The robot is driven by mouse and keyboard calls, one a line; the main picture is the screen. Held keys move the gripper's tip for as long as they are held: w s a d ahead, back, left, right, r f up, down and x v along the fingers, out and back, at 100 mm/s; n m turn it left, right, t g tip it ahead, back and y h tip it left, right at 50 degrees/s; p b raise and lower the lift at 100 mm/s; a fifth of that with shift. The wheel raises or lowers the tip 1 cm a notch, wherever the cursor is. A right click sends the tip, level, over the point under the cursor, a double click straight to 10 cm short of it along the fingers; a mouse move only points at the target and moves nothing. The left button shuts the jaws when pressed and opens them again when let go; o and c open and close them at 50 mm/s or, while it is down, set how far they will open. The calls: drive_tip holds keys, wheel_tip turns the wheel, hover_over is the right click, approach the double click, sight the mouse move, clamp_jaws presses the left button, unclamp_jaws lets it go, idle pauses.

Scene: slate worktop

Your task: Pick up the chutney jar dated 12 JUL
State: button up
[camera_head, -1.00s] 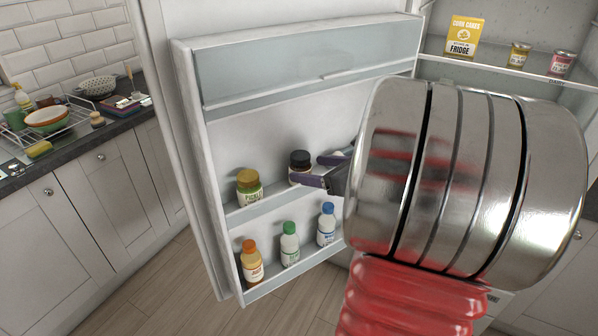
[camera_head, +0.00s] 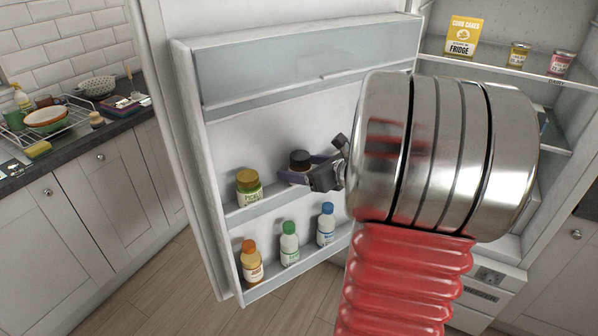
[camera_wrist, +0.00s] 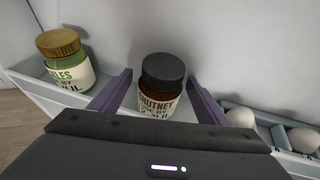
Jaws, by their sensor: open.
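A chutney jar (camera_wrist: 161,88) with a black lid and brown contents stands upright on the upper door shelf; its label reads "CHUTNEY" and "USE BY", with the date partly cut off and ending in what looks like "UL". In the head view the jar (camera_head: 299,162) shows mostly by its dark lid, its lower part behind my gripper. My gripper (camera_wrist: 160,92) is open, with a purple finger on each side of the jar and gaps between. In the head view my gripper (camera_head: 308,172) reaches in from the right.
A pickles jar (camera_wrist: 64,62) with a wooden-coloured lid stands left of the chutney jar. Eggs (camera_wrist: 240,117) sit in a holder to the right. Bottles (camera_head: 289,243) stand on the lower door shelf. A yellow box (camera_head: 464,36) and two small jars stand on a fridge shelf.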

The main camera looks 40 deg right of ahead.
drive_tip(key=c, duration=1.4)
